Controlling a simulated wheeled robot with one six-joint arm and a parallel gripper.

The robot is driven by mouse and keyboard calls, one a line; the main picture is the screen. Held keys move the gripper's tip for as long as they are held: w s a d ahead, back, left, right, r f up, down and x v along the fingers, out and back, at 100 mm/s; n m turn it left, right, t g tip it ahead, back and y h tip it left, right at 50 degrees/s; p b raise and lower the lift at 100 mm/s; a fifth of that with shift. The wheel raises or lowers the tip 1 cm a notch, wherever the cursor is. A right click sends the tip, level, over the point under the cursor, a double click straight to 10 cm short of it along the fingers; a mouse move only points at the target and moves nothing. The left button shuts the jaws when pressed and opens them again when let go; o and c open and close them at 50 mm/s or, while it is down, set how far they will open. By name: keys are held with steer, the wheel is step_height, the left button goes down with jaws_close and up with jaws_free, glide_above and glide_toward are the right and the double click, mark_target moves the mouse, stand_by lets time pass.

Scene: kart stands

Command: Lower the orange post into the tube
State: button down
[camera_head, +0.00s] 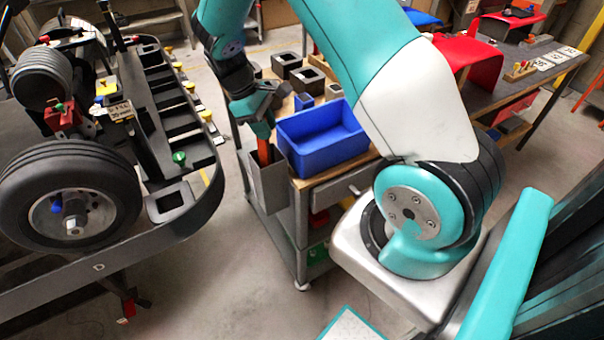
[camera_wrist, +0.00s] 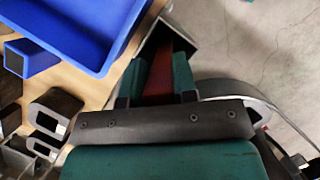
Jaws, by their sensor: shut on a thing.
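The orange post (camera_head: 263,153) is upright in my gripper (camera_head: 262,132), just below the fingertips. In the wrist view the post (camera_wrist: 160,72) shows dark red between the two teal fingers (camera_wrist: 158,80), which are shut on it. The tube (camera_head: 269,188) is a grey, square, open-topped sleeve at the left side of the cart. The post's lower end is at the tube's mouth and appears to pass inside the rim; its depth is hidden. In the wrist view the tube's rim (camera_wrist: 191,42) shows beyond the fingers.
A blue bin (camera_head: 322,158) stands on the cart top close to the right of the gripper. Dark square blocks (camera_head: 306,78) stand behind it. A kart frame with a wheel (camera_head: 68,195) is at the left. Open floor lies between the kart stand and the cart.

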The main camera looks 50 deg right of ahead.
steer(key=shift+f+b, duration=0.5)
steer(key=shift+f, duration=0.5)
stand_by(0.3)
steer(key=c, duration=0.8)
jaws_free()
steer(key=v, duration=1.7)
steer(key=shift+w+r+p, duration=0.15)
steer(key=shift+p, duration=0.15)
